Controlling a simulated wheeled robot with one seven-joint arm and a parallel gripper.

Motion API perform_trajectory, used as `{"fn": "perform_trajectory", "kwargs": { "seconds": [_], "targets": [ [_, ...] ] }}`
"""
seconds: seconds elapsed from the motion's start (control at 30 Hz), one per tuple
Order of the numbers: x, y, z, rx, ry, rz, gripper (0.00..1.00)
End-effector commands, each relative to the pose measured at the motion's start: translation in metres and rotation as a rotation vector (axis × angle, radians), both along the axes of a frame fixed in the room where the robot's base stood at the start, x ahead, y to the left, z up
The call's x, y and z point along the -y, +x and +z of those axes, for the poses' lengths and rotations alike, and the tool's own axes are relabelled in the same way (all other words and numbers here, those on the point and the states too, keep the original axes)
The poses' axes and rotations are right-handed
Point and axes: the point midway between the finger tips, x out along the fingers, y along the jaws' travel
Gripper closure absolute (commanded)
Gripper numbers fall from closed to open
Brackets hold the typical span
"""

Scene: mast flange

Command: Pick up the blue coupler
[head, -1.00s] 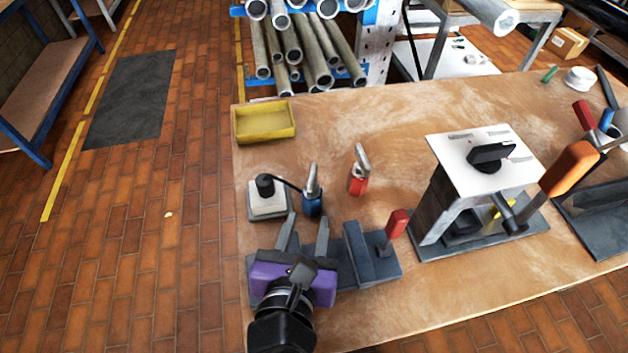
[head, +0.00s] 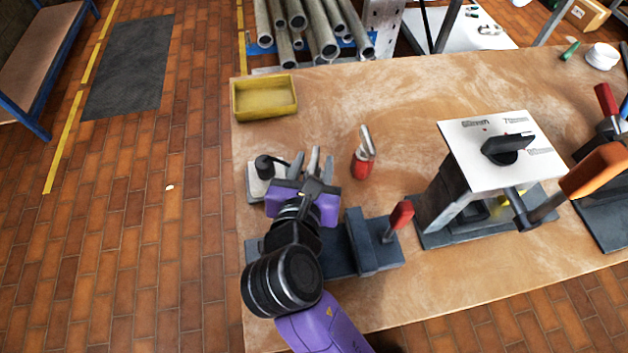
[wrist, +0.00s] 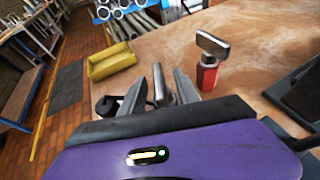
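The blue coupler's blue body is hidden behind my gripper in both current views. Its silver upper part (head: 313,160) shows between my fingers in the head view, and also in the wrist view (wrist: 160,85). My gripper (head: 313,167), purple with grey fingers, is open, with one finger on each side of that silver part. The fingers also show in the wrist view (wrist: 158,92). Contact between fingers and coupler cannot be made out. A similar red coupler (head: 362,166) with a silver top stands upright to the right, apart from my gripper; it also shows in the wrist view (wrist: 207,76).
A pale block with a black knob (head: 264,164) stands close left of my gripper. A grey fixture with a red handle (head: 400,215) is at right front. A white-topped stand (head: 485,140) is farther right. A yellow tray (head: 264,98) lies behind; bare tabletop surrounds the red coupler.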

Motion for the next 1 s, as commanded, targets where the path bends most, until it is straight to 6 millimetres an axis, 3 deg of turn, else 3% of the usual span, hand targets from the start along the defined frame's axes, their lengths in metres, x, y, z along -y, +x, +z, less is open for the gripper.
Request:
{"fn": "perform_trajectory", "kwargs": {
  "seconds": [0.3, 0.5, 1.0],
  "targets": [
    [0.0005, 0.005, -0.0023, -0.001, 0.001, 0.0, 0.64],
    [0.0004, 0.0048, -0.0023, -0.001, 0.0, 0.0, 1.0],
    [0.0004, 0.0042, -0.0037, -0.004, -0.001, 0.0, 1.0]
  ]
}}
